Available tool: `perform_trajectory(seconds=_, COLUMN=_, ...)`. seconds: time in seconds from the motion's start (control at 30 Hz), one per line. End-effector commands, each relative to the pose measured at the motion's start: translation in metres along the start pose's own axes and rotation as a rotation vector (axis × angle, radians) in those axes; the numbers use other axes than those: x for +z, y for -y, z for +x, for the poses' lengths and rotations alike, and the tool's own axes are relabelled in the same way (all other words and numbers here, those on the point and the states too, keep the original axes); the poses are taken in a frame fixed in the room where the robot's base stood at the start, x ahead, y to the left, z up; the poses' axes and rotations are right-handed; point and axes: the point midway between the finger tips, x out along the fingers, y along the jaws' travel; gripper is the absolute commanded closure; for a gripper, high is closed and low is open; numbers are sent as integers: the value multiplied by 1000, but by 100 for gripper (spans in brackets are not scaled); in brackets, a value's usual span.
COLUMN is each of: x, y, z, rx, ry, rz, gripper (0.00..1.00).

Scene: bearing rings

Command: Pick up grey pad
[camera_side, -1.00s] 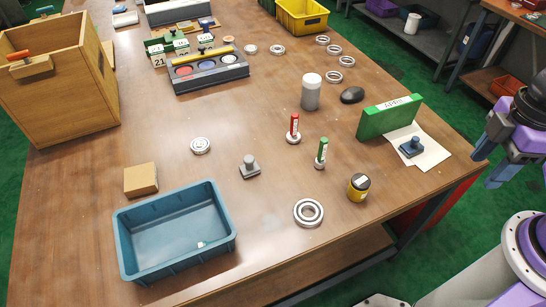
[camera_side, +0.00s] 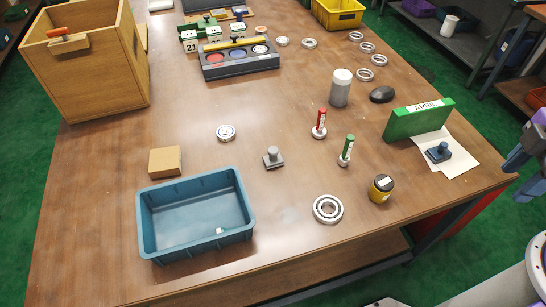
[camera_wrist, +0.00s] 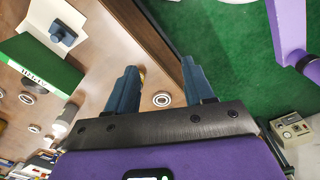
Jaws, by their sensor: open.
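A grey pad (camera_side: 273,162) with a round upright knob stands on the wooden table, near the middle front in the side view. It lies right of the blue bin and left of the red and green sticks. I cannot make it out in the wrist view. My gripper is only partly in the side view, at the right edge beyond the table, well away from the pad. In the wrist view my gripper (camera_wrist: 160,82) is open and empty, with its two dark blue fingers apart.
A blue bin (camera_side: 147,228), cardboard block (camera_side: 165,161), bearing ring (camera_side: 328,209) and yellow jar (camera_side: 381,188) stand around the pad. A green block (camera_side: 418,119) and blue knobbed pad (camera_side: 438,152) on paper are at right. Bare table surrounds the grey pad.

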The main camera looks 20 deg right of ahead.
Motion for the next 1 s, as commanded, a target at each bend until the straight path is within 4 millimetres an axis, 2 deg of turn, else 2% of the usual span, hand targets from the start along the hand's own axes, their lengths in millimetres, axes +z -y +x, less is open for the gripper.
perform_trajectory(seconds=0.4, x=0, y=0, z=0, rx=0, ry=0, rz=0, gripper=48)
perform_trajectory(seconds=0.47, x=0, y=0, z=0, rx=0, ry=0, rz=0, gripper=31)
perform_trajectory(seconds=0.5, x=0, y=0, z=0, rx=0, ry=0, rz=0, gripper=18)
perform_trajectory(seconds=0.53, x=0, y=0, z=0, rx=0, ry=0, rz=0, gripper=16)
perform_trajectory(seconds=0.83, x=-2, y=-1, z=1, rx=6, ry=5, rz=-7, gripper=16)
perform_trajectory(seconds=1.0, x=-22, y=-17, z=8, rx=82, ry=74, rz=-108, gripper=16)
